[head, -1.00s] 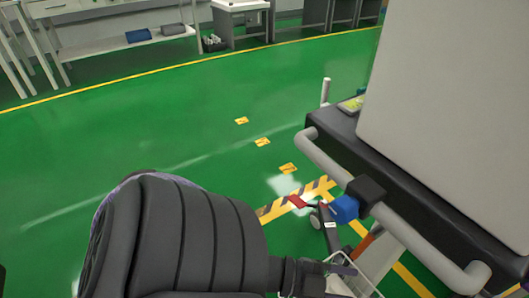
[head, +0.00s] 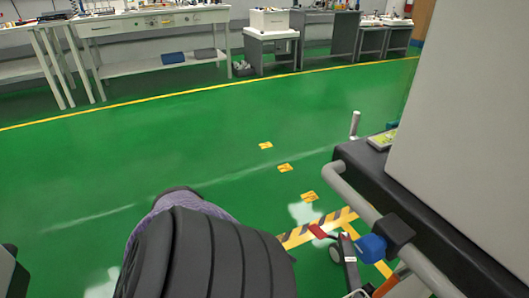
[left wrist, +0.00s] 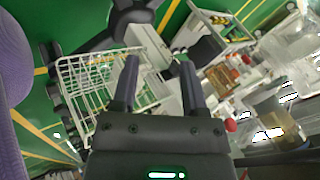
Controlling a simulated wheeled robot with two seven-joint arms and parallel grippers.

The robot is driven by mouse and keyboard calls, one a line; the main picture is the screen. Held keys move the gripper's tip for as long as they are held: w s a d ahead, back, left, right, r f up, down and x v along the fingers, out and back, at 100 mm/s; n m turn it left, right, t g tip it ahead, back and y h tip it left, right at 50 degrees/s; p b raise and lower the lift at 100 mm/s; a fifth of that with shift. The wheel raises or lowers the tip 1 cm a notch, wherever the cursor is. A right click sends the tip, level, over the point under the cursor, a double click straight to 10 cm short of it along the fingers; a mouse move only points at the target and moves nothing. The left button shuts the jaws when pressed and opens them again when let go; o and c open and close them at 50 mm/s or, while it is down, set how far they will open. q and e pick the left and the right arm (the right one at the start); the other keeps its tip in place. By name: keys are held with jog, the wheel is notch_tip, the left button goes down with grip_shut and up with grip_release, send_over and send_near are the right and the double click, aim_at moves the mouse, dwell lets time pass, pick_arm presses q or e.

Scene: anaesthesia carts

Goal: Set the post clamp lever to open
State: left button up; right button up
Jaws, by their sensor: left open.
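In the head view a blue knob (head: 371,247) sits on a black clamp block (head: 398,231) around the grey rail (head: 354,194) of the cart at right. A small red lever (head: 318,231) sticks out left of a dark upright piece below the rail. I cannot tell which of these is the post clamp lever, or its setting. In the left wrist view my left gripper (left wrist: 160,82) has its two fingers apart with nothing gripped between them. It points toward a white wire basket (left wrist: 75,92). In the head view this gripper is out of frame. My right gripper is not in view.
The cart's dark top (head: 370,168) and a large pale panel (head: 465,110) fill the right side. Workbenches (head: 155,22) line the far wall. The green floor (head: 180,135) between is open. In the left wrist view, cluttered cart equipment (left wrist: 225,75) lies to the right.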

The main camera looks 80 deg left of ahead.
pick_arm(q)
jog(key=s+a+n+g+y, duration=0.1)
jog(key=s+a+g+y, duration=0.1)
jog(key=s+a, duration=0.2)
jog(key=shift+s+a+f+y, duration=0.2)
jog(key=shift+a+f+y, duration=0.1)
jog(key=shift+a, duration=1.1)
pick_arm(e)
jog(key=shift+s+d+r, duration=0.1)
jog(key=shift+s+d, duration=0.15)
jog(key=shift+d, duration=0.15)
